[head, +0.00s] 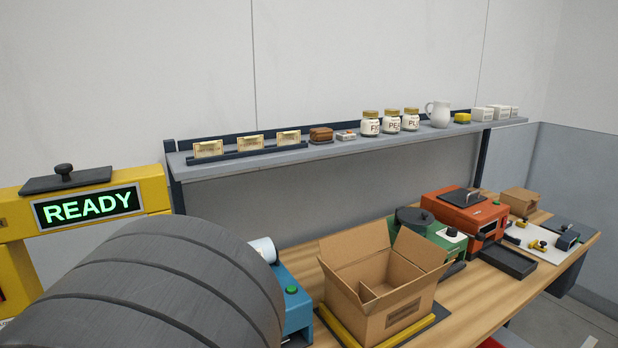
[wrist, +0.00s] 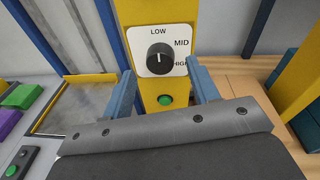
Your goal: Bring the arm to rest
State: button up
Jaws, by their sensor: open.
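My gripper (wrist: 162,72) shows in the wrist view with its two blue-grey fingers spread apart and nothing between them. Beyond the fingertips is a yellow post with a black dial (wrist: 161,57) on a white plate marked LOW, MID and HIGH. The dial's white mark points up towards LOW. A green button (wrist: 165,100) sits below the dial, seen between the fingers. I cannot tell whether the fingers touch the post. In the head view a large dark grey rounded part, likely my arm, fills the lower left; the gripper is hidden there.
A yellow frame with a READY display (head: 88,207) stands at left. An open cardboard box (head: 375,285) is on the wooden bench (head: 478,308), near a blue device (head: 295,290), green machine (head: 432,235) and red machine (head: 465,212). A shelf (head: 260,164) with jars runs behind.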

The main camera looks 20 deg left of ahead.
jog(key=v, duration=1.5)
jog(key=w+a+f+m+y, duration=0.1)
jog(key=w+a+f+m, duration=0.1)
jog(key=w+a+m, duration=0.9)
jog(key=shift+w+a+f+y, duration=0.2)
jog(key=shift+w+a+y, duration=0.1)
jog(key=shift+a, duration=0.65)
jog(key=shift+o, duration=0.5)
